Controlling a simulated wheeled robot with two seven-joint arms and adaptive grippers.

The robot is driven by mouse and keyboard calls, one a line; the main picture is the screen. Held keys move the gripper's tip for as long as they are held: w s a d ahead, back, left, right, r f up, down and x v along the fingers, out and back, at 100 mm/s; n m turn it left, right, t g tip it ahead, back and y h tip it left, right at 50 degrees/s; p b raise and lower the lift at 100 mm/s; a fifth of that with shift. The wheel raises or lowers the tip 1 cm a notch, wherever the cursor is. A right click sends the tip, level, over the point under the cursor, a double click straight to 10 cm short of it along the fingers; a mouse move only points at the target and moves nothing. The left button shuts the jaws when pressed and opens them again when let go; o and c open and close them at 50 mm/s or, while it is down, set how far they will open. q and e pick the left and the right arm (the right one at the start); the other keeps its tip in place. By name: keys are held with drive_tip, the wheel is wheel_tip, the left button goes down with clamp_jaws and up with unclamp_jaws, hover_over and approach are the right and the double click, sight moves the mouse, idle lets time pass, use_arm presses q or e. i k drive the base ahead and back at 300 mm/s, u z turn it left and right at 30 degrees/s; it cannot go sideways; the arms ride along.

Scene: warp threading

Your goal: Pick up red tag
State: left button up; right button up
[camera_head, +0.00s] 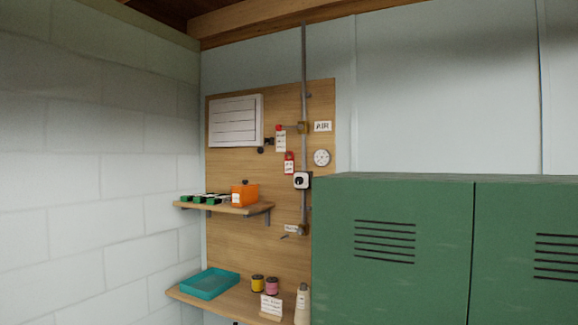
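A small red tag (289,163) with a white lower part hangs on the wooden wall board (322,105), left of the vertical pipe. A white tag (281,142) with a red top hangs just above it, near a brass valve fitting (302,128) on the pipe. Neither of my grippers shows in the head view, so I cannot see whether they are open or shut.
Green lockers (392,285) fill the lower right and hide part of the board's right side. A small shelf (246,210) holds an orange box (244,195) and green items. A lower shelf (238,303) carries a teal tray (210,283), two spools and a cone.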

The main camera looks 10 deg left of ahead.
sight(288, 164)
drive_tip(key=z, duration=0.15)
drive_tip(key=k, duration=0.35)
drive_tip(key=u, duration=1.15)
drive_tip(key=i, duration=1.55)
drive_tip(key=z, duration=0.9)
drive_tip(key=i, duration=0.7)
drive_tip(key=z, duration=0.7)
